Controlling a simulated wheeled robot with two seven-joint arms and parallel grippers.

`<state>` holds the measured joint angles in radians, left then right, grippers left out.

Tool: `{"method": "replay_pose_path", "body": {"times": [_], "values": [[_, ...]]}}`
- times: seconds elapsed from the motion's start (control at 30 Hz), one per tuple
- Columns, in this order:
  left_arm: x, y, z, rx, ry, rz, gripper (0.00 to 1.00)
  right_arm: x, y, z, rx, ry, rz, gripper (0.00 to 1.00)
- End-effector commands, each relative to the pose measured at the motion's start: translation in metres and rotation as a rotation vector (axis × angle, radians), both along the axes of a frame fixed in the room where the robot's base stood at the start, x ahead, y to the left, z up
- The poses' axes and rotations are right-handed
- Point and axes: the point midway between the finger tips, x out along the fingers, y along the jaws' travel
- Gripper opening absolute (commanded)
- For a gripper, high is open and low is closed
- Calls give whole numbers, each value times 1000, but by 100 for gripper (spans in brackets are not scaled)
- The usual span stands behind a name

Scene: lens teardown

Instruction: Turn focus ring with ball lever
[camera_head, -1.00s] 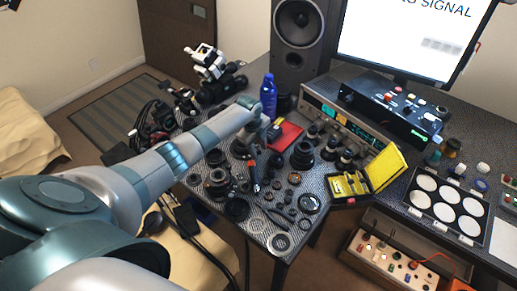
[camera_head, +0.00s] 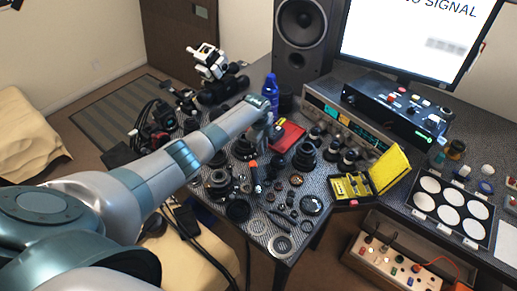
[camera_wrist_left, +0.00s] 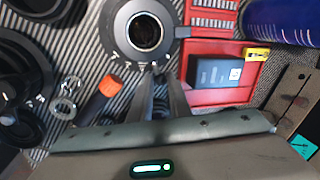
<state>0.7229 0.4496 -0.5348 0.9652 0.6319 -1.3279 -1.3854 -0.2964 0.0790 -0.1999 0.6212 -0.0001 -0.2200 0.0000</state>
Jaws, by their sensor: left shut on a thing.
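The lens part with the focus ring (camera_wrist_left: 145,35) is in the left wrist view at top centre. It is a grey disc with a dark round bore and scale marks along its near edge. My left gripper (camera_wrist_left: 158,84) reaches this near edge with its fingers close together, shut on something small. The ball lever cannot be made out; the fingers hide the place where they grip. In the head view my left gripper (camera_head: 273,134) is low over the crowded table, next to the red case (camera_head: 289,135). The lens part is hard to single out there. My right gripper is not in view.
The red case (camera_wrist_left: 214,97), holding a dark box, lies close on the right in the wrist view. A blue bottle (camera_head: 270,91) stands behind my wrist. An orange-tipped tool (camera_wrist_left: 103,91) and loose rings lie at left. A yellow open box (camera_head: 387,170) stands farther right.

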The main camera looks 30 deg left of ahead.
Motion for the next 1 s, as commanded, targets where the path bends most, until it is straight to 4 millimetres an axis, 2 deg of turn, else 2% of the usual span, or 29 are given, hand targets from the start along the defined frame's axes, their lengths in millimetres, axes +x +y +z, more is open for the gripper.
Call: {"method": "replay_pose_path", "body": {"times": [0.4, 0.43, 0.5, 1.0], "values": [[4, 2, 0, 1, 0, 59, 0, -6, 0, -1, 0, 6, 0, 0], [4, 2, 0, 1, 0, 58, 19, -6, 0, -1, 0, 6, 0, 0], [4, 2, 0, 1, 0, 58, 35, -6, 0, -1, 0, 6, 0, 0], [4, 1, 5, 0, -2, 57, 35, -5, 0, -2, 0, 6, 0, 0]]}}
